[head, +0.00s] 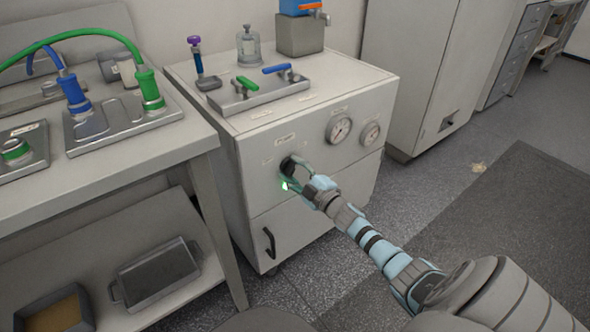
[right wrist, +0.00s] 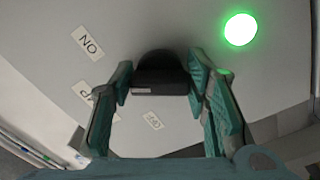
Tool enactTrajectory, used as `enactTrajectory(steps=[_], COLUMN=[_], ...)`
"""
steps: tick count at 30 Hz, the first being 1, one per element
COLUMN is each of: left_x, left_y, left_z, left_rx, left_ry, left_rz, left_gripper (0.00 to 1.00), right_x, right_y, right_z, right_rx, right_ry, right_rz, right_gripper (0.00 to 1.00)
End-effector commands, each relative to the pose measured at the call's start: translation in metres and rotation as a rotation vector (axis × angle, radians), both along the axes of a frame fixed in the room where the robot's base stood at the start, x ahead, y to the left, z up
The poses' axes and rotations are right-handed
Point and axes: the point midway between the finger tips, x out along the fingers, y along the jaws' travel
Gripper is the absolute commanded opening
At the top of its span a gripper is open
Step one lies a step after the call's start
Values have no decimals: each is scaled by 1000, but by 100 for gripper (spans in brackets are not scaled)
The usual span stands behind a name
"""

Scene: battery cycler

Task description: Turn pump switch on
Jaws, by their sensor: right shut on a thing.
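The pump switch is a black rotary knob (head: 287,164) on the front panel of the white cabinet. In the right wrist view the knob (right wrist: 160,75) sits between the two teal finger pads, with a pale mark on its near face. My right gripper (head: 293,171) is shut on the knob. A round lamp (right wrist: 240,29) beside the knob glows green and also shows in the head view (head: 285,186). Small labels surround the knob; an upside-down ON label (right wrist: 87,42) is at upper left in the right wrist view. My left gripper is not in view.
Two gauges (head: 339,129) are on the panel to the right of the knob. A black door handle (head: 269,242) is below. A metal tray with green and blue valve levers (head: 258,97) is on top. A bench (head: 190,139) with hose connectors stands at left.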

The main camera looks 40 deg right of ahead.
Motion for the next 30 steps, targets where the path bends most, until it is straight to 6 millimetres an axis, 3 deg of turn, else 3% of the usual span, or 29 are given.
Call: enactTrajectory(steps=[6,7,11,22,30], left_x=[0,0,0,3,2], left_y=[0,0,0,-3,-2], left_z=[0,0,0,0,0], left_rx=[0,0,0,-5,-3], left_ry=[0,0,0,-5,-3], left_rz=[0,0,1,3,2], left_gripper=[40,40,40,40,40], right_x=[0,0,0,-7,-61], right_y=[0,0,0,0,2], right_z=[-1,-1,-1,-1,-2], right_rx=[3,3,2,0,-1], right_ry=[2,2,1,1,4], right_rz=[0,0,0,0,3], right_gripper=[15,44,63,63,63])
